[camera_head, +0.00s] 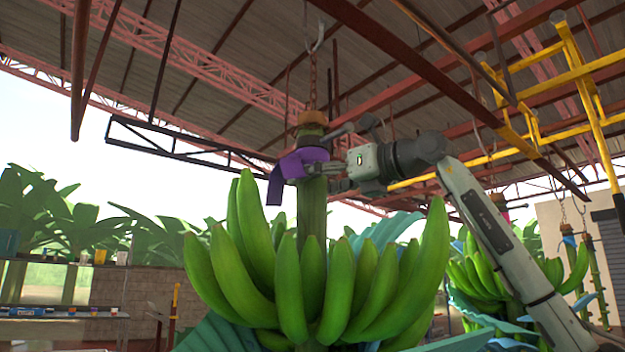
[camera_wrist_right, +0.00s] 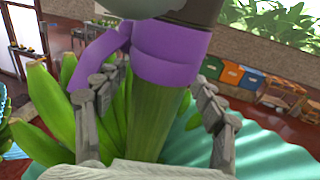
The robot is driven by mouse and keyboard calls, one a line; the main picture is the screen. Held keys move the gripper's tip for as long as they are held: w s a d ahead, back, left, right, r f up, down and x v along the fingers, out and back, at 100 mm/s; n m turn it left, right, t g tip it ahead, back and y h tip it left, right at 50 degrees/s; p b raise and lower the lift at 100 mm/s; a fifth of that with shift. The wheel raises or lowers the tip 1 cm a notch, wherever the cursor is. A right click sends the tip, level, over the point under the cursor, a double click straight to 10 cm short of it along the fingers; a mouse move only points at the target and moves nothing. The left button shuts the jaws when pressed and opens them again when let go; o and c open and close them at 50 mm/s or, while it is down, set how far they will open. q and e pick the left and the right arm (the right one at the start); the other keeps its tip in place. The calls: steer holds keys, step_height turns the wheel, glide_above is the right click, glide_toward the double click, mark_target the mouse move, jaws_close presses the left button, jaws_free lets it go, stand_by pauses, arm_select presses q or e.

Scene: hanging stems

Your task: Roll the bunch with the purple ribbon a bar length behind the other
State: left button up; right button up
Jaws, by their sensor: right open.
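The bunch of green bananas (camera_head: 290,275) hangs large in the middle of the head view. Its stem (camera_head: 312,215) hangs from a chain and hook, and a purple ribbon (camera_head: 300,160) is tied around the stem's upper part, with a tail hanging left. My right gripper (camera_head: 312,172) reaches in from the right at the ribbon's height. In the right wrist view its open fingers (camera_wrist_right: 155,105) stand on either side of the green stem, just below the ribbon. Another bunch (camera_head: 485,275) hangs farther back at right, partly hidden by my right arm. My left gripper is out of view.
Red-brown and yellow overhead bars (camera_head: 480,160) run above at right. A dark truss (camera_head: 190,143) is at left. A shelf (camera_head: 60,322) with small items stands at far left. Colored bins (camera_wrist_right: 230,75) stand along the wall in the wrist view. Blue-green sheeting (camera_wrist_right: 265,145) lies below the gripper.

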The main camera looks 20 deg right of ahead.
steer(key=shift+w+a, duration=0.15)
steer(key=shift+w, duration=0.15)
jaws_close()
steer(key=shift+s, duration=0.2)
